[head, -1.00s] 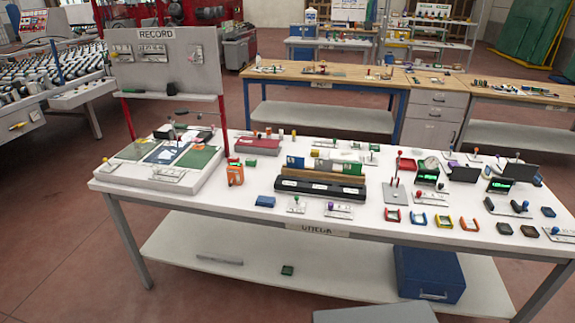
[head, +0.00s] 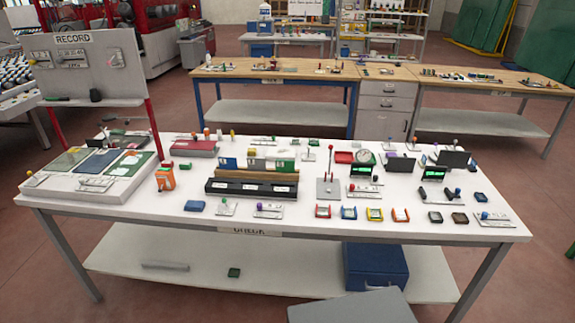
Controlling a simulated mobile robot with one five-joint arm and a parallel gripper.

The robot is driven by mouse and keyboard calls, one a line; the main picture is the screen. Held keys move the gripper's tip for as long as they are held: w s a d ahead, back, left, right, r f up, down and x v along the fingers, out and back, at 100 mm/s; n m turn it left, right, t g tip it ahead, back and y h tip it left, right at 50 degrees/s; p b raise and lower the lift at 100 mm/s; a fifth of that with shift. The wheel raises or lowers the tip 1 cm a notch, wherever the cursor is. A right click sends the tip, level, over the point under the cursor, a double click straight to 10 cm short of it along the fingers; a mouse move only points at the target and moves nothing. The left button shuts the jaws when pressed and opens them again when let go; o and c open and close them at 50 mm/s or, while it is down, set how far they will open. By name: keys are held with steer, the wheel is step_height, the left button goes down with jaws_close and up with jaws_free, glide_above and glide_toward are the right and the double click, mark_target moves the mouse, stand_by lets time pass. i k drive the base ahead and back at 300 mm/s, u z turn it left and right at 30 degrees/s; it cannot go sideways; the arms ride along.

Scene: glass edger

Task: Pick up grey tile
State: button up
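A grey tile (head: 262,165) appears to stand in a wooden rack (head: 255,176) near the middle of the white table, between a blue tile (head: 228,163) and a green tile (head: 285,166). Its lower part is hidden by the rack. At this size I cannot tell whether it is one piece or several. A black holder (head: 252,189) with white labels lies in front of the rack. My gripper is not in view.
The white table (head: 330,229) is crowded: a RECORD board (head: 88,65) and sloped panel at left, an orange device (head: 165,179), small coloured frames (head: 348,213) in front, and displays at right. A blue box (head: 375,265) sits on the lower shelf. Red floor is open around the table.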

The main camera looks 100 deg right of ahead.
mark_target(256, 164)
steer(key=k, duration=1.55)
steer(key=z, duration=1.3)
steer(key=i, duration=1.65)
steer(key=u, duration=0.05)
